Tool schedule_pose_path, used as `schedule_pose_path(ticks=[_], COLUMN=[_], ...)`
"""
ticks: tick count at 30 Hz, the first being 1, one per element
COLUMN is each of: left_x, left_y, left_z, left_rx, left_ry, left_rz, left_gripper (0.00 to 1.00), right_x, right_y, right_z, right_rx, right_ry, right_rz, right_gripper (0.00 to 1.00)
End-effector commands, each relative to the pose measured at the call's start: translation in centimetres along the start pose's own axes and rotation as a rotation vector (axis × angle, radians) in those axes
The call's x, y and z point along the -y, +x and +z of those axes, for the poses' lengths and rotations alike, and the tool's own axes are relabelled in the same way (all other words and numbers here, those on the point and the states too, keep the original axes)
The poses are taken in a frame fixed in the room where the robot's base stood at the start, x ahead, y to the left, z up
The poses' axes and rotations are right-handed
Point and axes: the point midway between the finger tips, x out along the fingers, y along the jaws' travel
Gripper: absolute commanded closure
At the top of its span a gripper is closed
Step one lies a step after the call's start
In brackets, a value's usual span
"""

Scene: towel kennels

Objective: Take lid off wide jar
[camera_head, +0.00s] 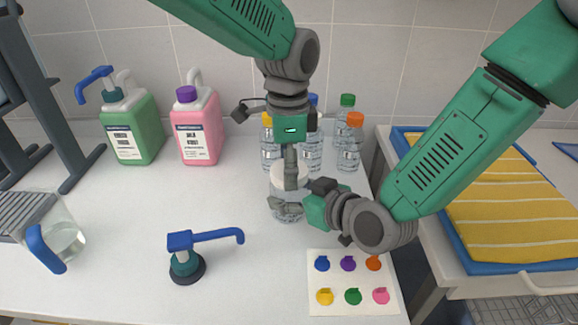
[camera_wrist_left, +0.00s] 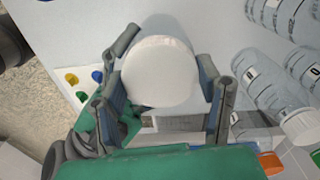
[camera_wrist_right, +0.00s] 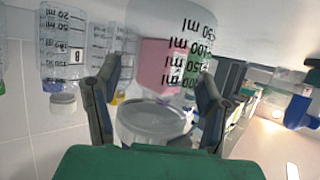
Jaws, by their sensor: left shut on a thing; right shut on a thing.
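The wide jar (camera_head: 286,207) is clear and stands on the white counter. My right gripper (camera_head: 290,209) is shut around its body from the right. In the right wrist view the jar (camera_wrist_right: 172,62) shows dark volume marks between the fingers. The white round lid (camera_wrist_left: 160,72) sits between my left gripper's fingers (camera_wrist_left: 165,85), seen from above. In the head view the lid (camera_head: 279,177) is at the jar's top, partly covered by my left gripper (camera_head: 291,172), which comes down from above.
Clear bottles with coloured caps (camera_head: 349,150) stand close behind the jar. A loose blue pump head (camera_head: 187,262), a clear jug (camera_head: 65,240) and a colour-dot card (camera_head: 338,296) lie in front. The left middle counter is clear.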

Motion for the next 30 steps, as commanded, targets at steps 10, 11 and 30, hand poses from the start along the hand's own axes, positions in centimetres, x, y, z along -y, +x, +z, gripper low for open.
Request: schedule_pose_path(ticks=[10, 11, 30], left_x=[0.1, 0.1, -0.2], left_y=[-0.1, -0.1, -4.9], left_z=[-0.2, -0.1, -0.1], left_rx=[-0.006, -0.006, -0.003], left_ry=[0.003, 0.003, 0.129], left_rz=[-0.006, -0.006, 0.006], left_gripper=[0.20, 0.20, 0.22], right_x=[0.6, 0.5, 0.3], right_y=[0.0, 0.0, 0.0], right_z=[-0.1, -0.1, -0.1], right_rx=[-0.002, -0.002, -0.002], right_ry=[-0.004, -0.003, -0.001], right_rz=[-0.012, -0.012, -0.006], right_gripper=[1.00, 1.00, 1.00])
